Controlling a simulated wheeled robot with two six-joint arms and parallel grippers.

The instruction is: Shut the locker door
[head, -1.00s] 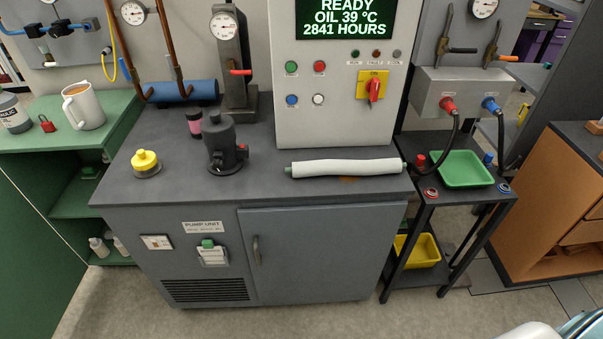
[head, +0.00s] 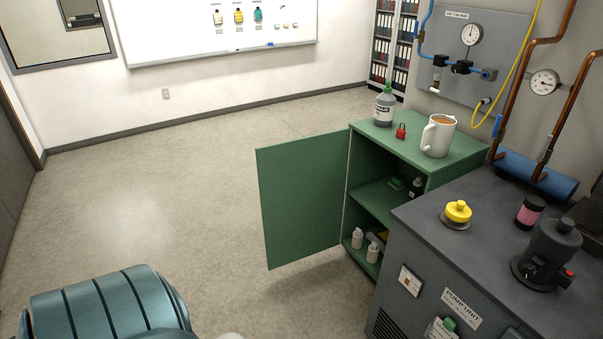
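The green locker (head: 395,153) stands left of the grey pump unit. Its green door (head: 302,198) is wide open, swung out to the left from the hinge edge at the locker's left side. Inside, a shelf holds small items, and white bottles (head: 358,238) stand on the floor of the locker. A part of my own arm shows at the bottom left. Neither gripper's fingers are in the picture.
A bottle (head: 385,104), a red padlock (head: 401,131) and a mug (head: 437,136) stand on the locker top. The grey pump unit (head: 420,250) stands close on the right. The floor (head: 180,180) left of the door is clear. A whiteboard (head: 215,35) hangs behind.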

